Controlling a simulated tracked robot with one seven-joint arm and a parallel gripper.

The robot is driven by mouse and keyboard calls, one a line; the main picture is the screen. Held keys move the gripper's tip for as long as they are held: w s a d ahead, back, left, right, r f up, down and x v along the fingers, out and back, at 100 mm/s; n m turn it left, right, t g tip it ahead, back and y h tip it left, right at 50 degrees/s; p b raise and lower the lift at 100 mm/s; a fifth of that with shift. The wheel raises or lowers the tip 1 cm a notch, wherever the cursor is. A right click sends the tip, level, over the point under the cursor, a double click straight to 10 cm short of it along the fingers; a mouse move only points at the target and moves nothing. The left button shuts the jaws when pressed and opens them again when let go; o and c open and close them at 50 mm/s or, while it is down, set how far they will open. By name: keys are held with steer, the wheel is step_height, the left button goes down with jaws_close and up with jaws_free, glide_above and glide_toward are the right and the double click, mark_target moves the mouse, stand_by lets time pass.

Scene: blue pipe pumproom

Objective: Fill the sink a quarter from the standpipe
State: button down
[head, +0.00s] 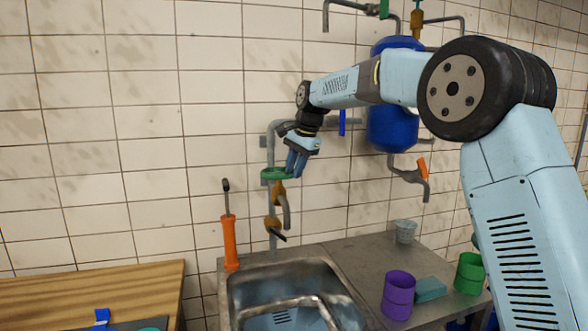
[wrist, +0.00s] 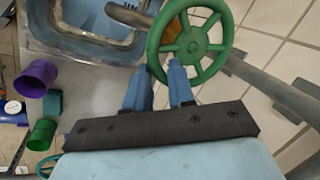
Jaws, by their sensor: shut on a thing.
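The standpipe (head: 271,205) is a grey wall pipe with brass fittings, a green handwheel (head: 273,174) and a downward spout (head: 286,212) above the sink. My gripper (head: 293,170) reaches down to the handwheel and is shut on its rim. In the wrist view, my gripper (wrist: 160,78) has both blue fingers at the near side of the green wheel (wrist: 190,42). The steel sink (head: 248,272) stands below; it also shows in the wrist view (wrist: 38,35). Its basin looks bluish, with a drain grid visible. I cannot tell the water level, and no stream is clearly visible.
An orange-handled tool (head: 230,242) stands at the sink's left rear corner. A purple cup (head: 398,295), teal block (head: 430,289), green cup (head: 469,273) and grey cup (head: 405,231) stand on the right counter. A blue tank (head: 392,128) and orange-handled tap (head: 422,170) are on the wall.

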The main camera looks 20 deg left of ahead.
steer(key=shift+w+d+n+g, duration=0.15)
steer(key=shift+w+n+g, duration=0.1)
steer(key=shift+w+n, duration=0.55)
steer(key=shift+w+d+n+g, duration=0.1)
steer(key=shift+w+n+g, duration=0.2)
steer(key=shift+n, duration=0.8)
steer(key=c, duration=1)
jaws_free()
steer(key=shift+a, duration=0.1)
steer(key=shift+r, duration=0.1)
steer(key=v, duration=1.3)
steer(key=shift+d, duration=0.35)
steer(key=shift+r, duration=0.15)
